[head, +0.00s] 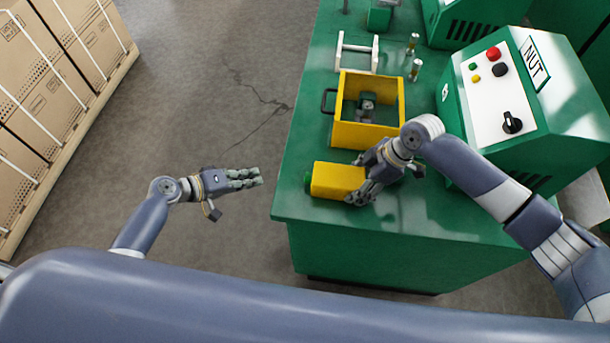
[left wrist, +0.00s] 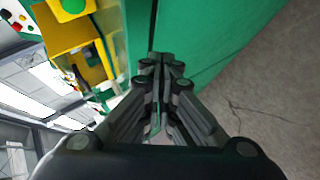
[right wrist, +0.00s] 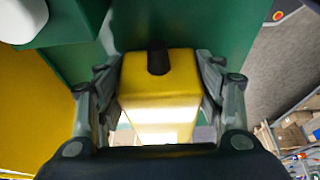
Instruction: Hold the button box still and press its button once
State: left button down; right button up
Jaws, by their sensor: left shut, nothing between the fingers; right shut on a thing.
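The yellow button box (head: 338,180) lies at the near left edge of the green bench. Its green button (head: 308,181) is on the left end, facing my left gripper, and also shows in the left wrist view (left wrist: 73,5). My right gripper (head: 360,179) is shut on the box, with fingers on both sides near its right end. In the right wrist view the box (right wrist: 160,98) sits between the fingers, with a black stub on the near end. My left gripper (head: 258,177) is shut and empty, left of the bench edge, apart from the button and pointing toward it.
A yellow open bin (head: 368,135) with a black handle stands just behind the box. A white rack (head: 357,52) and small bottles (head: 414,55) are farther back. A green control console (head: 520,95) marked NUT is at right.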

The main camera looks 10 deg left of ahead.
aim_at(308, 178)
pick_arm(q)
jog(key=shift+h, duration=0.5)
jog(key=r, duration=0.3)
jog(key=w+d+r, duration=0.1)
jog(key=shift+r, duration=0.15)
jog(key=shift+d, duration=0.15)
jog(key=shift+d, duration=4.3)
jog(key=shift+d, duration=0.1)
jog(key=shift+d, duration=0.35)
jog(key=shift+s+d, duration=0.1)
jog(key=shift+d, duration=0.6)
jog(key=shift+a, duration=1.1)
